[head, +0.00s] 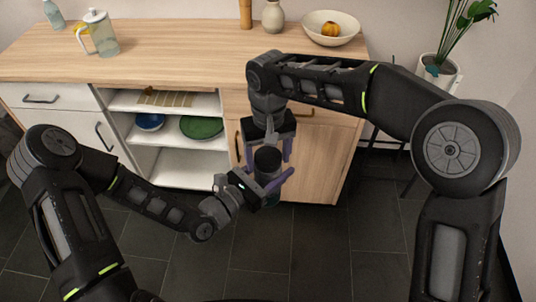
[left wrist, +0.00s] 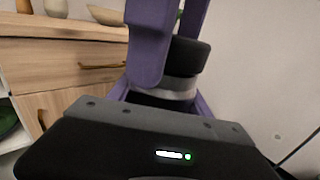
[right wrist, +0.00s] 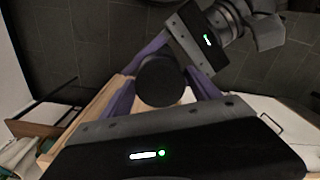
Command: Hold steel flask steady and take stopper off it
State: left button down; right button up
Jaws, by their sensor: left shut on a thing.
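The steel flask (left wrist: 178,87) is upright off the floor in front of the cabinet, with a black stopper (head: 267,158) on its top. My left gripper (head: 272,183) is shut on the flask from the left side, its purple fingers around the body. The stopper also shows in the left wrist view (left wrist: 188,55). My right gripper (head: 265,148) is above and behind the flask, pointing down. In the right wrist view its open fingers stand on both sides of the round stopper (right wrist: 160,80), seemingly apart from it. Most of the flask's body is hidden by the left gripper.
The wooden cabinet (head: 180,65) stands behind, with open shelves holding a blue bowl (head: 150,121) and a green bowl (head: 201,127). On its top are a glass jug (head: 102,38), a vase (head: 273,16) and a pale bowl (head: 318,28). A potted plant (head: 440,72) is at right.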

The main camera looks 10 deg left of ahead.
jog(key=c, duration=1.2)
jog(key=n, duration=0.2)
jog(key=shift+n, duration=0.4)
jog(key=shift+c, duration=0.2)
jog(key=shift+r, duration=0.15)
jog(key=shift+r, duration=1)
jog(key=shift+r, duration=0.1)
jog(key=shift+r, duration=1.9)
